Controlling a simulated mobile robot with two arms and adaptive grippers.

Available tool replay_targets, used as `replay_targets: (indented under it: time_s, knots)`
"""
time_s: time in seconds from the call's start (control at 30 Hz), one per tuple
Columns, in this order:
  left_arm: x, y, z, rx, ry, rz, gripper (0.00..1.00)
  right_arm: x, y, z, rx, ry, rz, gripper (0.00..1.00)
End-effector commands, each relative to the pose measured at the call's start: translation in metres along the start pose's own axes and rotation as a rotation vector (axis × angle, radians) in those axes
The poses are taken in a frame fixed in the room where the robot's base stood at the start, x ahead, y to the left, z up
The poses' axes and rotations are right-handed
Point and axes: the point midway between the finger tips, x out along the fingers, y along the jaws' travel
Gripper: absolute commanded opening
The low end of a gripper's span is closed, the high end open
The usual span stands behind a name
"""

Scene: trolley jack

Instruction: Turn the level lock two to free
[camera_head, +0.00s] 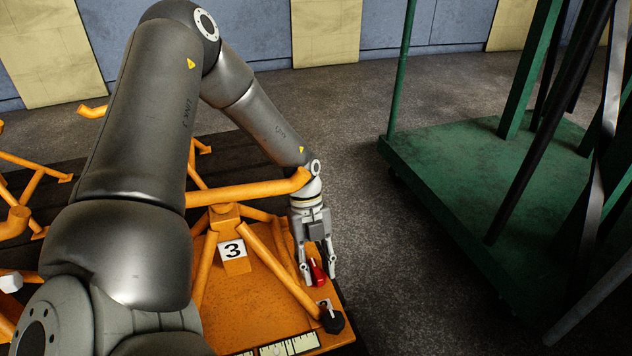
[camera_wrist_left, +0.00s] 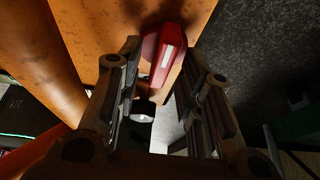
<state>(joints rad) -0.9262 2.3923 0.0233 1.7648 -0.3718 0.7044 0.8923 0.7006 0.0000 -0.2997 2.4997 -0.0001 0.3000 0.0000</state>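A red lock handle (camera_head: 317,273) sits at the right edge of the orange jack base (camera_head: 225,305). In the left wrist view the red handle (camera_wrist_left: 166,52) is just beyond the fingertips, with a round, light-faced part below it. My left gripper (camera_head: 318,279) points down at the handle, one finger on each side. In the wrist view my left gripper (camera_wrist_left: 170,78) has its fingers apart, with gaps to the handle; contact cannot be made out. My right gripper is not in view. No number for the lock is readable.
A plate marked 3 (camera_head: 233,250) stands on the base among orange tubes (camera_head: 280,268). A black knob (camera_head: 331,319) sits at the near right corner beside a ruler-like scale (camera_head: 288,346). A green trolley (camera_head: 480,185) stands right, across a strip of clear floor.

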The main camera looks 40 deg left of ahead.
Motion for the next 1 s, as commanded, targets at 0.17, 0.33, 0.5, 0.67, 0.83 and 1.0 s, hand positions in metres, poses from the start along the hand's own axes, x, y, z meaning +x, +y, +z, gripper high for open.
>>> replay_targets:
  time_s: [0.17,0.33,0.5,0.67,0.83,1.0]
  knots:
    - [0.0,0.0,0.0,0.001,0.001,0.0,0.36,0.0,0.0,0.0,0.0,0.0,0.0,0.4]
    - [-0.004,0.0,0.0,0.002,0.0,-0.001,0.36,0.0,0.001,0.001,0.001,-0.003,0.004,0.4]
    - [-0.027,-0.002,0.0,0.002,-0.002,-0.005,0.36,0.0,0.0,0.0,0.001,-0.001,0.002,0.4]
    - [-0.054,-0.001,0.011,-0.003,-0.002,-0.004,0.36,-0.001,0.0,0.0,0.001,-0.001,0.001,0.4]
    - [-0.067,0.0,0.042,-0.004,0.0,-0.002,0.36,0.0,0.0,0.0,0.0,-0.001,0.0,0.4]
    - [-0.078,0.0,0.07,-0.003,0.0,-0.001,0.36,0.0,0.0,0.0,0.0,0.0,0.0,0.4]
